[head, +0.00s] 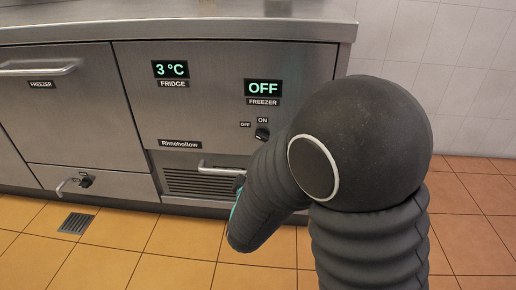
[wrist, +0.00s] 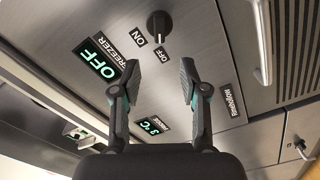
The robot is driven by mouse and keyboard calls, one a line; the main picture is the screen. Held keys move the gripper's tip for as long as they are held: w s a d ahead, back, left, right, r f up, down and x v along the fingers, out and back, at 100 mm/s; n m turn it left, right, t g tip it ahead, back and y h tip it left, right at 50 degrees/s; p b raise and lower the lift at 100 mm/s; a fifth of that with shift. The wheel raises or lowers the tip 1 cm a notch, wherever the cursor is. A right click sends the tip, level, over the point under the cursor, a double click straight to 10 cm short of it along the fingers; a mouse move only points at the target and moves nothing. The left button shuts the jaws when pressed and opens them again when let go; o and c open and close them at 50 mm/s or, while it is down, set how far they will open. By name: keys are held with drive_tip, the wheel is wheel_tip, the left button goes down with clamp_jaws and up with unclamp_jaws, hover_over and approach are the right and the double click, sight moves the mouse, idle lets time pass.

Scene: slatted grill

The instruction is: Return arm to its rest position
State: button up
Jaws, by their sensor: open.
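My gripper (wrist: 150,84) is open and empty in the wrist view, its two dark fingers spread apart in front of the steel cabinet panel. The black freezer knob (wrist: 159,24) is beyond the fingertips, with clear space between. In the head view my dark arm (head: 362,150) bends down and left before the cabinet. The arm hides most of the gripper there. The knob (head: 262,132) shows just left of the arm, beside its OFF and ON labels. The freezer display (head: 263,88) reads OFF.
The fridge display (head: 171,69) reads 3 °C. A slatted grill (head: 200,184) with a bar handle (head: 219,169) is low on the cabinet, close to my arm. A freezer door handle (head: 37,70) sticks out at left. A floor drain (head: 76,223) lies in the open tiled floor.

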drive_tip(key=s+a+f+m+g+y, duration=0.4)
drive_tip(key=f+g, duration=0.3)
drive_tip(key=f, duration=0.4)
drive_tip(key=s+g+p, duration=0.1)
drive_tip(key=s+g, duration=0.4)
drive_tip(key=s, duration=0.3)
drive_tip(key=s+d+r+m+h+p, duration=0.1)
drive_tip(key=s+d+r, duration=0.3)
drive_tip(key=d+r, duration=0.4)
drive_tip(key=s+d+r+m+h+p, duration=0.1)
drive_tip(key=s+d+r+m+p, duration=0.1)
drive_tip(key=s+d+r+m, duration=0.2)
drive_tip(key=s+d+r+m+h+p, duration=0.1)
drive_tip(key=s+d+r+m+p, duration=0.1)
drive_tip(key=s+d+r, duration=0.4)
drive_tip(key=d+r, duration=0.5)
drive_tip(key=d, duration=0.1)
drive_tip(key=shift+r+m+p, duration=0.3)
drive_tip(key=shift+r+m, duration=0.05)
drive_tip(key=shift+m, duration=0.05)
drive_tip(key=shift+a, duration=0.1)
